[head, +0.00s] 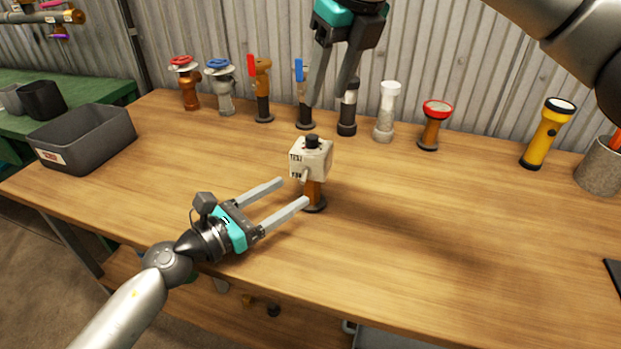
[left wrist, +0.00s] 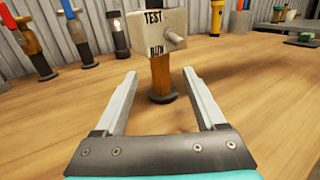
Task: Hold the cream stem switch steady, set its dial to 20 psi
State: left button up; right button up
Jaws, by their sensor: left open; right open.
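The cream stem switch (head: 311,159) stands upright on the middle of the bench. It has a cream box with TEST and RUN lettering, a black knob on top, a copper-coloured stem (head: 313,190) and a dark round foot. In the left wrist view the cream box (left wrist: 155,31) shows a small lever on its front. Its dial markings are too small to read. My left gripper (head: 294,192) is open, its fingers pointing at the stem, which stands just beyond the fingertips, apart from them. My right gripper (head: 326,103) is open and empty, above and behind the switch.
A yellow torch (head: 547,134) is at right, a grey bin (head: 88,142) at left.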

aim_at(312, 179)
pick_arm(q)
jog(key=x, duration=0.7)
jog(key=shift+w+d, duration=0.15)
jog(key=shift+d, duration=0.05)
grip_shut()
dwell(0.4)
dwell(0.7)
